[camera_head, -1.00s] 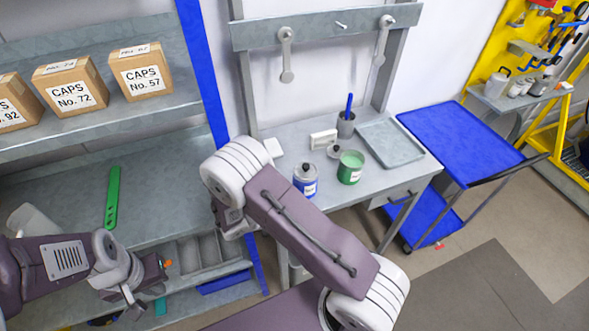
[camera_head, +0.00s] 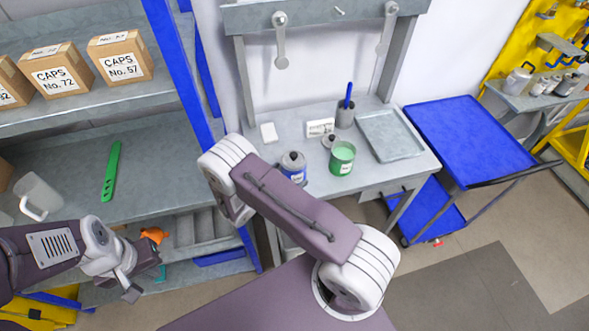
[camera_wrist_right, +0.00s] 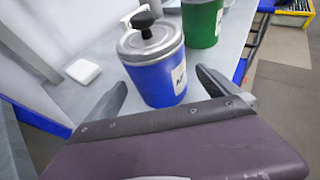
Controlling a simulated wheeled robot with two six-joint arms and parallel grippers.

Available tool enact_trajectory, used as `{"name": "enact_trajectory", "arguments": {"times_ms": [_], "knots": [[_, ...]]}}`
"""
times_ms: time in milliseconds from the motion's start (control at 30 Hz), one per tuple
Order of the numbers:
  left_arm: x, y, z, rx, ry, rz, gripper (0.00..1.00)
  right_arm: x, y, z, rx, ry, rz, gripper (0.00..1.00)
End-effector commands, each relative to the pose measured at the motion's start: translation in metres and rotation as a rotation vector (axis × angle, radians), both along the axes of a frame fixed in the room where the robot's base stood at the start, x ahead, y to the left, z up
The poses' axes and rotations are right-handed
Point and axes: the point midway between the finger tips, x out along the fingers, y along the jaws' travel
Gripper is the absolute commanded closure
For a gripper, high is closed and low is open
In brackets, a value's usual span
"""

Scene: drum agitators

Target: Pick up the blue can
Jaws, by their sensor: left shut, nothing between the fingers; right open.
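The blue can (camera_head: 296,174) stands upright on the grey workbench, partly covered by my right arm in the head view. In the right wrist view the blue can (camera_wrist_right: 158,78) has a grey metal lid with a black knob and a white label. My right gripper (camera_wrist_right: 162,80) is open, its fingers pointing toward the can with one on each side of its lower part; contact cannot be told. In the head view my right gripper is hidden behind my arm. My left gripper (camera_head: 144,280) is shut and empty, at the lower left in front of the shelf unit, far from the can.
A white box (camera_head: 320,127), a cup (camera_head: 345,116) with a blue tool and a grey tray (camera_head: 391,136) are farther back. A blue trolley (camera_head: 466,138) stands at right.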

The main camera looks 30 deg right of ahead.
Motion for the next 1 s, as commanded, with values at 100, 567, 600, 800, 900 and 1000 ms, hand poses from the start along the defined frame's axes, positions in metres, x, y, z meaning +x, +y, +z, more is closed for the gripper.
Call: {"name": "enact_trajectory", "arguments": {"times_ms": [100,567,600,800,900,1000], "knots": [[0.0,0.0,0.015,0.0,0.0,0.0,1.0,0.007,-0.021,-0.005,-0.001,0.002,-0.006,0.0],[0.0,0.0,0.015,0.0,0.0,0.0,1.0,0.015,-0.032,-0.014,0.0,0.0,-0.001,0.31],[0.0,0.0,0.015,0.0,0.0,0.0,1.0,0.015,-0.032,-0.014,0.0,0.0,-0.001,0.42],[0.0,0.0,0.015,0.0,0.0,0.0,1.0,0.015,-0.032,-0.013,-0.001,-0.002,0.0,0.9],[0.0,0.0,0.015,0.0,0.0,0.0,1.0,0.015,-0.032,-0.013,-0.002,-0.001,-0.001,0.9],[0.0,0.0,0.015,0.0,0.0,0.0,1.0,0.015,-0.032,-0.013,-0.001,-0.001,-0.001,0.9]]}}
